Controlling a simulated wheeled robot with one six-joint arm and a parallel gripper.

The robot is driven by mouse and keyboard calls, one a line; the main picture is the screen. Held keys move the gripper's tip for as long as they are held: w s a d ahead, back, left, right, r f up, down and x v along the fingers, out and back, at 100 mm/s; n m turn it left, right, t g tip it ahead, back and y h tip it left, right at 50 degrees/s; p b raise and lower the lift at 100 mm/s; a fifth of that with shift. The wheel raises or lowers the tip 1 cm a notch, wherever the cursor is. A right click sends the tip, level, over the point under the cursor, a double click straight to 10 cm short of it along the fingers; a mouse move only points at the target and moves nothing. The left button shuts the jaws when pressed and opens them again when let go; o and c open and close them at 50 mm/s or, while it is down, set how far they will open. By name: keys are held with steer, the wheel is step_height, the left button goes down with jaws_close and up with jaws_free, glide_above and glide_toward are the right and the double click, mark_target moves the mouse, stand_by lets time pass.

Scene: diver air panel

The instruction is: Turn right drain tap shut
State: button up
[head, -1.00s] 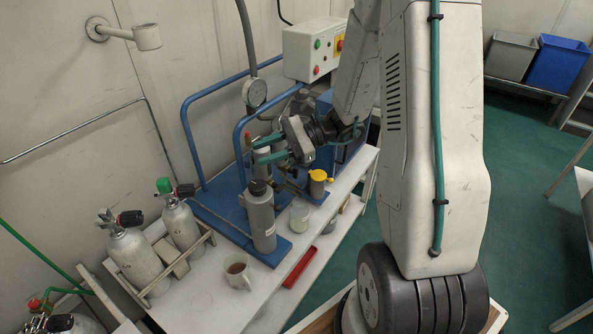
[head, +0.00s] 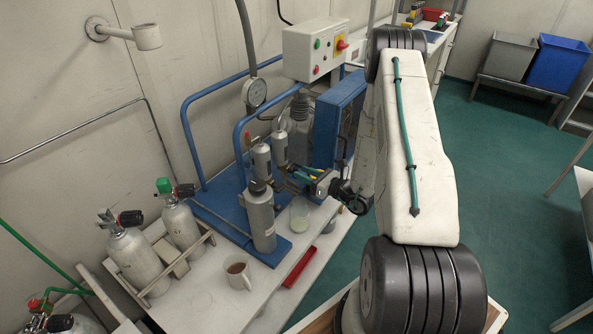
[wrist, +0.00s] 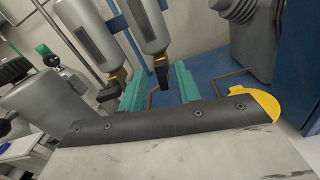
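Two grey cylinders with brass fittings hang side by side in the wrist view, the left one (wrist: 92,35) and the right one (wrist: 148,20). The right drain tap (wrist: 161,77) is under the right cylinder, its short black handle pointing down in the picture. The left drain tap (wrist: 109,93) has a black handle slanting down-left. My gripper (wrist: 160,84) is open, its teal fingers on either side of the right tap's handle in the picture; I cannot tell contact or depth. In the head view my gripper (head: 306,175) is low beside the cylinders, where the taps are hidden.
A tall grey bottle (head: 261,217) stands left of my gripper. A glass jar (head: 299,216), a white mug (head: 239,271) and a red tray (head: 293,268) are on the bench below. A blue cabinet (head: 335,120) is behind. Blue rails (head: 190,150) stand at left.

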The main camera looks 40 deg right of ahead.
steer(key=shift+x, duration=1.75)
steer(key=shift+c, duration=0.3)
jaws_close()
